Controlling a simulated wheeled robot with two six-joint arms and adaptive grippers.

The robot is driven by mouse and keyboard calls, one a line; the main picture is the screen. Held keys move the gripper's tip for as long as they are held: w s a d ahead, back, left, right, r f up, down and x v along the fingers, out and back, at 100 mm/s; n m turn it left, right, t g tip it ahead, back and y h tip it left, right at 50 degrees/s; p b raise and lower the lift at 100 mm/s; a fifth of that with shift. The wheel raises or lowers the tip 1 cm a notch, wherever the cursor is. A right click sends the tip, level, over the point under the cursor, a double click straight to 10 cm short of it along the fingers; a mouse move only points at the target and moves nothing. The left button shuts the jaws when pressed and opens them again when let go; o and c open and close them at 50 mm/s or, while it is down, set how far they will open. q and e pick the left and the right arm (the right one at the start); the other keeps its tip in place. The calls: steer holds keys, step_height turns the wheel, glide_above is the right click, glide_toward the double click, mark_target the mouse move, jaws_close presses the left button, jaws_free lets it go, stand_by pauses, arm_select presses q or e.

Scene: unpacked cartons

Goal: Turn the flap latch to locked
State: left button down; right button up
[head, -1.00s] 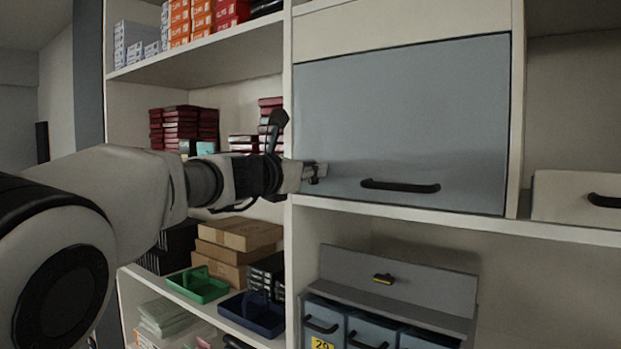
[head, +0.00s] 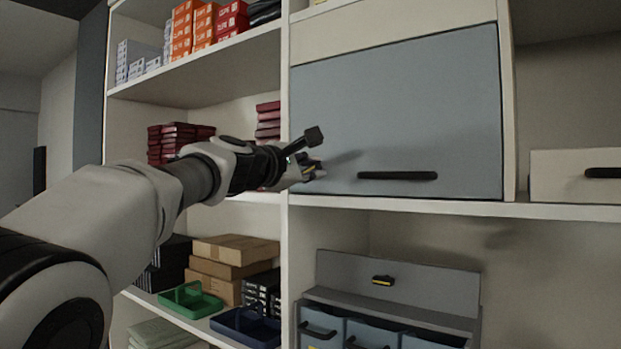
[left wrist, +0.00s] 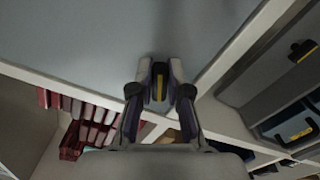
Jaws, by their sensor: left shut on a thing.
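The grey-blue flap (head: 400,110) is closed in its white cabinet frame, with a black bar handle (head: 397,176) near its lower edge. The flap latch (left wrist: 159,84), a small dark knob with a yellow stripe, sits at the flap's lower left corner. My left gripper (left wrist: 160,80) is shut on the latch, one finger on each side. In the head view the fingers (head: 305,171) cover most of the latch, so its exact angle is hard to read there. My right gripper is not in view.
Below the flap stands a grey unit (head: 395,275) with a yellow-marked black knob (head: 382,280) and several drawers. Left shelves hold cardboard boxes (head: 230,250), a green tray (head: 190,298) and dark red boxes (head: 180,140). A white drawer (head: 575,175) is at the right.

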arm_select(q)
steer(key=shift+f+m+b, duration=0.2)
steer(key=shift+m+b, duration=0.9)
steer(key=shift+m, duration=1.4)
steer(key=c, duration=1.3)
jaws_free()
steer(key=shift+o, duration=0.9)
steer(key=shift+d, duration=0.1)
steer(key=v, duration=1.2)
